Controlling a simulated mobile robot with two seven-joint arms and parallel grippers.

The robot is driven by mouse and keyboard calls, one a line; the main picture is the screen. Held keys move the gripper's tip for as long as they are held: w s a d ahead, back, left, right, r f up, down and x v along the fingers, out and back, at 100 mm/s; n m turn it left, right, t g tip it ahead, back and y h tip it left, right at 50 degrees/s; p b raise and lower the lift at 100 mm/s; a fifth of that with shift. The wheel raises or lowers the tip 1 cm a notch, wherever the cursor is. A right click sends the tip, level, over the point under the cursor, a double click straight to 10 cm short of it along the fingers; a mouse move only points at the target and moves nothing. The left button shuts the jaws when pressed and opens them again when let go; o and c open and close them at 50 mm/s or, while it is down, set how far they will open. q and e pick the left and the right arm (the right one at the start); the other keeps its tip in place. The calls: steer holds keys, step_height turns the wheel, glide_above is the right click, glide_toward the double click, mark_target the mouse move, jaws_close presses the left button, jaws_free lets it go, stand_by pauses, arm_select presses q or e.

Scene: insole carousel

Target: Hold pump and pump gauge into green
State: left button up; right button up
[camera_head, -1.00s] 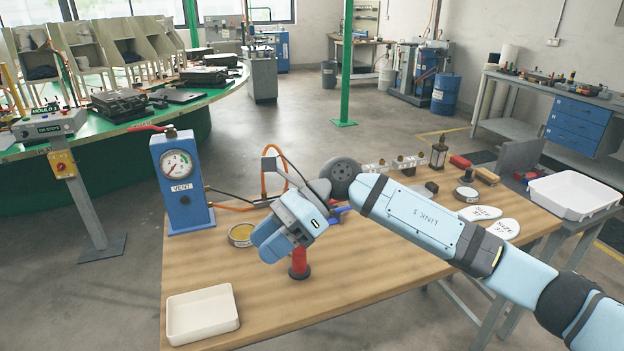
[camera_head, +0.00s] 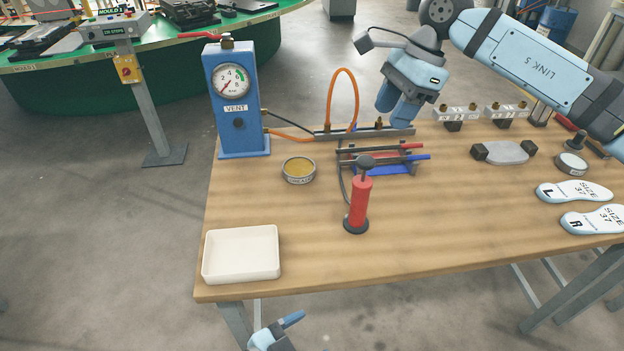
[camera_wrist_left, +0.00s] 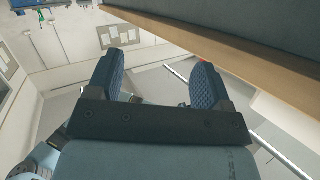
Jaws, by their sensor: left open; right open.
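The red hand pump (camera_head: 358,203) stands upright on the wooden table, with a black handle on top and a round black base. The pressure gauge (camera_head: 231,80) is on a blue box (camera_head: 238,135) labelled VENT; its needle seems to point to the lower left, with green at the dial's right side. My right gripper (camera_head: 393,112) is open above the back of the table, behind and right of the pump, apart from it. My left gripper (camera_head: 284,326) is at the bottom edge, below the table's front. The left wrist view shows its open, empty fingers (camera_wrist_left: 158,88).
An orange hose (camera_head: 343,75) arches at the back. Insoles (camera_head: 574,191) lie right.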

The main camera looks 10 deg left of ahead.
arm_select(q)
steer(key=s+d+r+m+g+h, duration=0.1)
steer(key=s+d+r+m+h, duration=0.1)
steer(key=s+m+h, duration=0.15)
steer(key=w+a+r+m+h, duration=0.25)
steer(key=w+r+m, duration=0.25)
steer(key=r+m, duration=0.35)
steer(key=w+a+r+m+h, duration=0.1)
steer(key=w+r+m+h, duration=0.25)
steer(key=r+m, duration=0.45)
steer(key=m+g+y, duration=0.7)
steer(key=m, duration=1.4)
glide_toward(360, 199)
step_height(360, 199, down, 2)
steer(key=w, duration=0.2)
steer(key=shift+h, duration=0.25)
steer(key=x, duration=1)
steer(key=shift+f, duration=0.25)
steer(key=shift+t, duration=0.3)
steer(key=c, duration=1.1)
steer(key=shift+c, duration=0.2)
arm_select(e)
jaws_close()
